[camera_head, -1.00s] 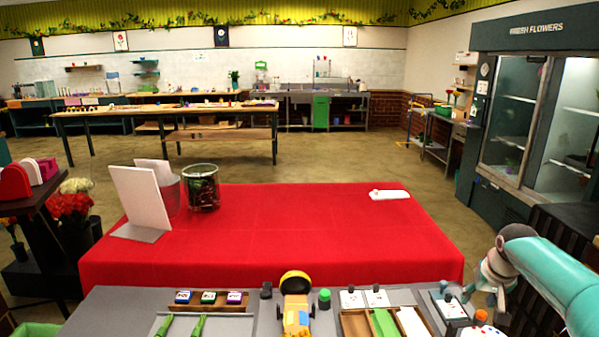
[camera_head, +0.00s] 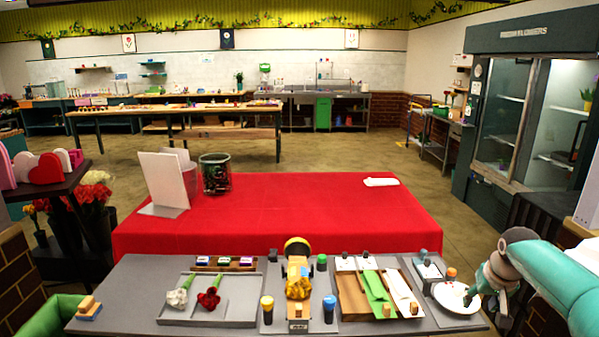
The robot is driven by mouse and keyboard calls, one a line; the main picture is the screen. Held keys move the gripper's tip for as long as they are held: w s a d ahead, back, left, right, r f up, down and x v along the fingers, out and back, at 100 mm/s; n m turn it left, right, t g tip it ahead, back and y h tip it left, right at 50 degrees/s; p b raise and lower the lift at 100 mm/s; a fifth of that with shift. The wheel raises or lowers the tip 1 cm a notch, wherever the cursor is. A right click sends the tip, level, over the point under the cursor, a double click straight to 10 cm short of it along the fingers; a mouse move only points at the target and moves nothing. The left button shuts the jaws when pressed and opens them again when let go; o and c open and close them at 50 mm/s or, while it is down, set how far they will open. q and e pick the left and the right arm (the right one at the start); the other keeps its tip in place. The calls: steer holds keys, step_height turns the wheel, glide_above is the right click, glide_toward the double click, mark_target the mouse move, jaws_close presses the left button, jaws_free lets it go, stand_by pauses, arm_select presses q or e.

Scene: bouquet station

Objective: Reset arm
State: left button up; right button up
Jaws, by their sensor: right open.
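My right arm comes in from the right edge, teal with a grey wrist. My right gripper (camera_head: 487,302) is open and points down beside the right end of the grey bench (camera_head: 245,322). It is close to a white round plate (camera_head: 457,297), and I cannot tell whether they touch. Nothing shows between its fingers. My left gripper is not in view.
The bench holds a tray with a white and a red flower (camera_head: 209,299), a yellow tool (camera_head: 298,278) and green and white strips (camera_head: 377,293). Behind it, a red-covered table (camera_head: 280,215) bears white boards (camera_head: 163,180) and a glass vase (camera_head: 215,174).

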steer(key=s+a+f+n+g+y, duration=0.15)
steer(key=s+a+f, duration=0.35)
steer(key=a+f, duration=0.55)
steer(key=s+a+f+n+g+y, duration=0.1)
steer(key=s+a+f+g+y, duration=0.15)
steer(key=s+a+f, duration=1.25)
steer(key=s+f, duration=0.1)
steer(key=s, duration=0.2)
steer(key=s+a+f+m+y, duration=0.1)
steer(key=s+a+f, duration=0.4)
steer(key=s, duration=0.4)
steer(key=shift+s+a+f, duration=0.15)
steer(key=shift+a+f, duration=0.15)
steer(key=shift+f, duration=0.3)
stand_by(0.3)
steer(key=shift+c, duration=0.7)
